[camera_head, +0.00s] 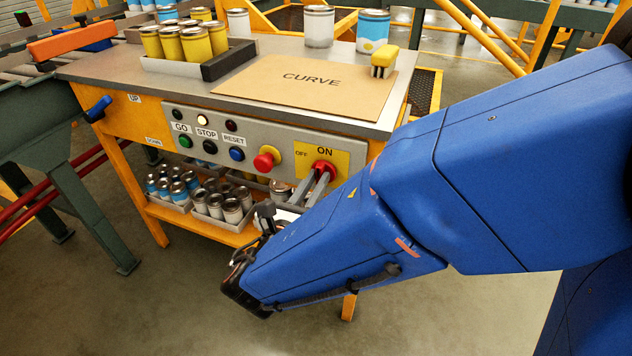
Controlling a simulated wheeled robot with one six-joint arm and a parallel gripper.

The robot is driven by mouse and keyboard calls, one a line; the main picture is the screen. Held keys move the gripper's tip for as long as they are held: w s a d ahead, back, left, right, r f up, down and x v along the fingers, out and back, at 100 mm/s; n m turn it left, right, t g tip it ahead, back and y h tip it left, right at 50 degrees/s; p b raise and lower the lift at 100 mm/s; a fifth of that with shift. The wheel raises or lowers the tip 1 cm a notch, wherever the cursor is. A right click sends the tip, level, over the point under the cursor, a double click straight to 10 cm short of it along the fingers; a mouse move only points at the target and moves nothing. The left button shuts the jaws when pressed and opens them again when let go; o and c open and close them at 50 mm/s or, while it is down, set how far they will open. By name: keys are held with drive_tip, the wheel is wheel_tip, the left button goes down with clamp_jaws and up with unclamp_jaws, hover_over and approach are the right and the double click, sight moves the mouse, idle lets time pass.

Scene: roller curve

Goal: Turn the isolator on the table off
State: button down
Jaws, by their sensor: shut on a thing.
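The isolator is a red rotary handle (322,166) on a yellow plate (342,158) at the right of the table's front control panel. "ON" is printed above the handle and "OFF" to its left. My gripper (320,176) reaches up to the handle from the lower left. Its two grey fingers are closed on the red handle. The handle's exact angle is hard to tell behind the fingers.
Left of the isolator are a red mushroom button (266,159) and GO, STOP (209,146) and RESET buttons. Cans, a brush (383,62) and a "CURVE" board (304,82) are on the table. Trays of cans (222,204) stand on the shelf below.

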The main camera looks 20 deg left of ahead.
drive_tip(key=n, duration=0.4)
drive_tip(key=shift+a+n, duration=0.15)
drive_tip(key=shift+n, duration=0.15)
drive_tip(key=n, duration=0.4)
drive_tip(key=shift+a+f+n, duration=0.1)
drive_tip(key=shift+f+n, duration=0.05)
drive_tip(key=shift+n, duration=0.15)
drive_tip(key=n, duration=0.4)
drive_tip(key=shift+a+f, duration=0.1)
drive_tip(key=shift+f+n, duration=0.15)
drive_tip(key=shift+n, duration=1.95)
drive_tip(key=c, duration=1.7)
unclamp_jaws()
